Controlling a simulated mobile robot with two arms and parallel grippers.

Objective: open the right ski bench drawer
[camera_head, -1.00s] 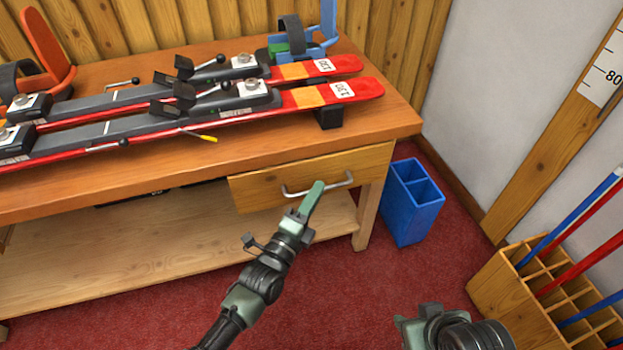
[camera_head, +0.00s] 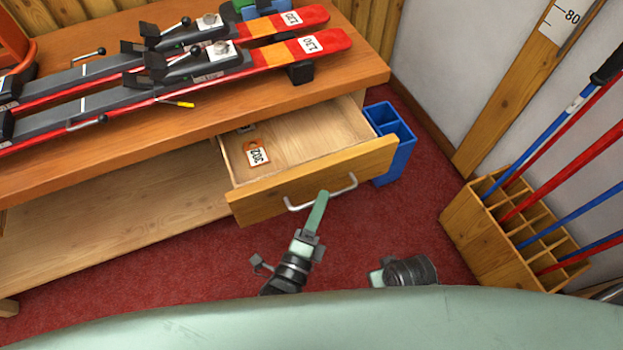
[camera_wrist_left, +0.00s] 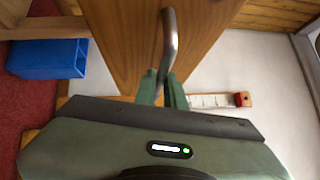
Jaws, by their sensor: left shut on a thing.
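The right drawer (camera_head: 370,155) of the ski bench (camera_head: 150,155) stands pulled well out, with its inside showing. My left gripper (camera_head: 320,200) is shut on the drawer's metal handle (camera_head: 345,185). In the left wrist view the handle (camera_wrist_left: 169,40) runs down between the fingers (camera_wrist_left: 162,88), in front of the wooden drawer front (camera_wrist_left: 125,45). My right arm shows in part at the lower middle of the head view; its fingertips cannot be made out.
Red skis (camera_head: 300,50) lie on the bench top. A blue bin (camera_head: 392,135) stands on the floor right of the drawer. A wooden pole rack (camera_head: 480,240) stands at the right. Red carpet (camera_head: 420,235) lies clear between drawer and rack.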

